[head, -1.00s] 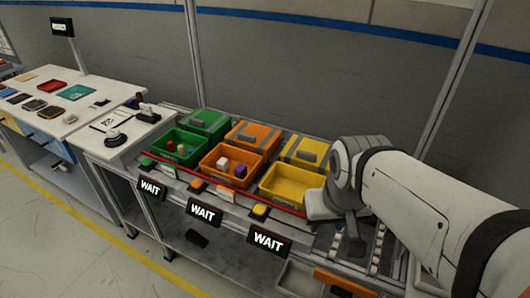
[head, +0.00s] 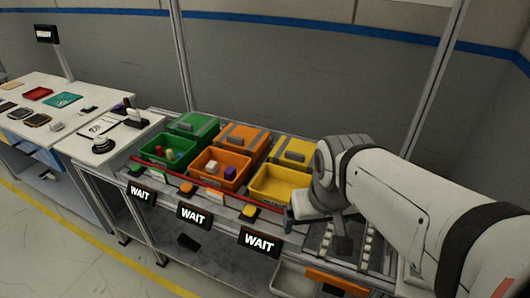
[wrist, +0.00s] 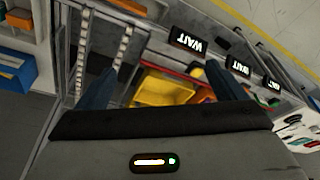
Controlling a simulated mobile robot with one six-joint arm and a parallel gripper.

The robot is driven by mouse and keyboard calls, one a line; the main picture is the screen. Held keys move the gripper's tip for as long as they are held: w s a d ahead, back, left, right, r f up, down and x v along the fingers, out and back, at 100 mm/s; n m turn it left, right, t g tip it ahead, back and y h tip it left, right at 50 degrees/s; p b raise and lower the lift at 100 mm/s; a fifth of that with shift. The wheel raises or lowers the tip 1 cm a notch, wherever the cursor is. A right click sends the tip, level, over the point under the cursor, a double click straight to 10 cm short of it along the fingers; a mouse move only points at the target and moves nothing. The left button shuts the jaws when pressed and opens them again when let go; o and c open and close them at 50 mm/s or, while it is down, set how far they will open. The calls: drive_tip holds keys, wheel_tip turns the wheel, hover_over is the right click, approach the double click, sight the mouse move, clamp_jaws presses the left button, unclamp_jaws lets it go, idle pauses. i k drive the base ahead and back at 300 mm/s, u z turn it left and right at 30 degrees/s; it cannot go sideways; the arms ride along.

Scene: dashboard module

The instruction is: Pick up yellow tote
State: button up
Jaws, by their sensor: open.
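The yellow tote (head: 279,183) is an open box standing on the rack at the right end of the front row. It looks empty in the head view. In the wrist view the yellow tote (wrist: 166,92) shows between and beyond my two fingers. My gripper (wrist: 158,82) is open, with its dark blue fingers spread wide and nothing between them. In the head view my gripper (head: 297,211) is beside the tote's front right corner; whether it touches cannot be told. The arm hides part of the tote's right side.
An orange tote (head: 219,170) with small blocks and a green tote (head: 166,152) stand to the left. Lidded totes (head: 294,150) stand behind. A red rail (head: 180,185) and WAIT signs (head: 259,242) run along the front. A roller lane (head: 340,245) lies right.

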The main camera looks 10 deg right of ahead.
sight(273, 184)
drive_tip(key=z, duration=2.6)
drive_tip(key=k, duration=1.5)
drive_tip(key=u, duration=2)
drive_tip(key=i, duration=1)
drive_tip(key=u, duration=0.05)
